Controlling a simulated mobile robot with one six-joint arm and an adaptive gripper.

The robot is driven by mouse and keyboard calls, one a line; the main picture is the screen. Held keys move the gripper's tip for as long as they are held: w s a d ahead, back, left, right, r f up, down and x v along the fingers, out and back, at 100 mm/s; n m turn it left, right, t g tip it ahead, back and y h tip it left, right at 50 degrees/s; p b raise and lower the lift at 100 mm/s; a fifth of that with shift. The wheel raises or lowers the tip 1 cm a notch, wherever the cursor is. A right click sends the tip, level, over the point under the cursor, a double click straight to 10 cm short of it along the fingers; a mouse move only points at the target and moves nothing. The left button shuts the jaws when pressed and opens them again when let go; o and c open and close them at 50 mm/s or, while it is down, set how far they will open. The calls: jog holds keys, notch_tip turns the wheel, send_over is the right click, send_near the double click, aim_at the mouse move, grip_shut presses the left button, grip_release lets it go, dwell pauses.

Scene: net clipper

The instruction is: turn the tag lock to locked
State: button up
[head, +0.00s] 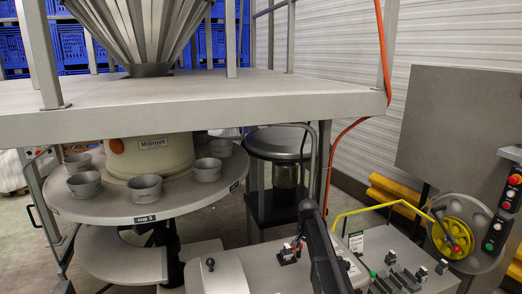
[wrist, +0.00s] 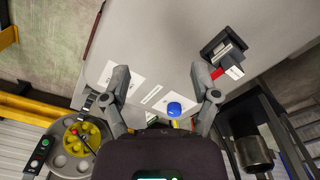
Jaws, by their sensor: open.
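A small black lock-like block with a red part and a light label (wrist: 222,56) is on the grey panel (wrist: 165,35) in the wrist view, to the upper right. It seems to be the same black and red unit on the panel in the head view (head: 288,256). I cannot read its label or tell its turned position. My gripper (wrist: 160,72) is open and empty over the panel, with the block beyond and beside its right finger. A blue round knob (wrist: 175,109) shows between the fingers. In the head view my gripper cannot be made out behind my dark arm.
Several small black switches (head: 390,257) stand on the right part of the panel. A yellow wheel (head: 453,238) and a yellow bent rod (head: 380,207) are at the right. A round table with grey cups (head: 130,208) is at the left. White labels (wrist: 120,78) lie flat on the panel.

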jog(key=s+f+n+b, duration=0.2)
jog(key=s+f+b, duration=0.1)
jog(key=s, duration=0.6)
jog(key=s+f+n+b, duration=0.2)
jog(key=s+f+b, duration=0.1)
jog(key=s, duration=0.7)
jog(key=s+f+n+b, duration=0.2)
jog(key=s+f+b, duration=0.1)
jog(key=s, duration=0.6)
jog(key=shift+s+a+f+n+b, duration=0.2)
jog(key=shift+s+f+n+b, duration=0.2)
jog(key=shift+f, duration=0.1)
jog(key=c, duration=0.3)
jog(key=shift+d, duration=0.1)
